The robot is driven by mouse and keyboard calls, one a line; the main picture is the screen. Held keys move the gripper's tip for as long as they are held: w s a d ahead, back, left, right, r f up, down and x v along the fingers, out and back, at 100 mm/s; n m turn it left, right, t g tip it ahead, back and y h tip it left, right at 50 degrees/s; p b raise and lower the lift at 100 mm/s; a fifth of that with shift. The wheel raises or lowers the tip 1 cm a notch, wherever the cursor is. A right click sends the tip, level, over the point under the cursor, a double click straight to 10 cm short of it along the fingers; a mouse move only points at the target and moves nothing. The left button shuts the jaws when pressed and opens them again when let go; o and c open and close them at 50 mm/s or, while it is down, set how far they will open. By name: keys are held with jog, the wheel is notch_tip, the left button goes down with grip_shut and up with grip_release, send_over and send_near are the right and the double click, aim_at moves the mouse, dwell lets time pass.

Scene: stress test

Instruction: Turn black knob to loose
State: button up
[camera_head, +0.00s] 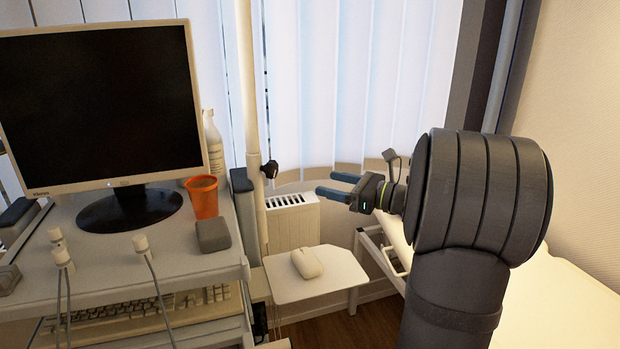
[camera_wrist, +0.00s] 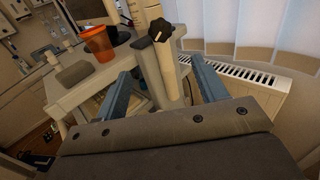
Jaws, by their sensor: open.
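The black knob (camera_head: 269,169) sits on the side of a pale upright pole (camera_head: 251,120), in the middle of the head view. In the wrist view the knob (camera_wrist: 160,30) shows a lobed, star-like face, above and between my two fingers. My gripper (camera_head: 328,184) is open and empty, with blue fingers pointing left toward the pole. It is to the right of the knob and slightly lower in the head view, apart from it. The wrist view also shows my gripper (camera_wrist: 162,85) with its fingers spread wide and the pole between them in the picture.
A monitor (camera_head: 100,105), an orange cup (camera_head: 203,197) and a grey box (camera_head: 213,235) stand on the cart at left. A white mouse (camera_head: 307,262) lies on a small shelf (camera_head: 335,275) below my gripper. A radiator (camera_head: 293,228) and blinds (camera_head: 355,80) are behind.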

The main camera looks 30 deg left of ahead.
aim_at(275, 171)
jog(key=a, duration=1.7)
jog(key=shift+a, duration=0.2)
jog(key=c, duration=1)
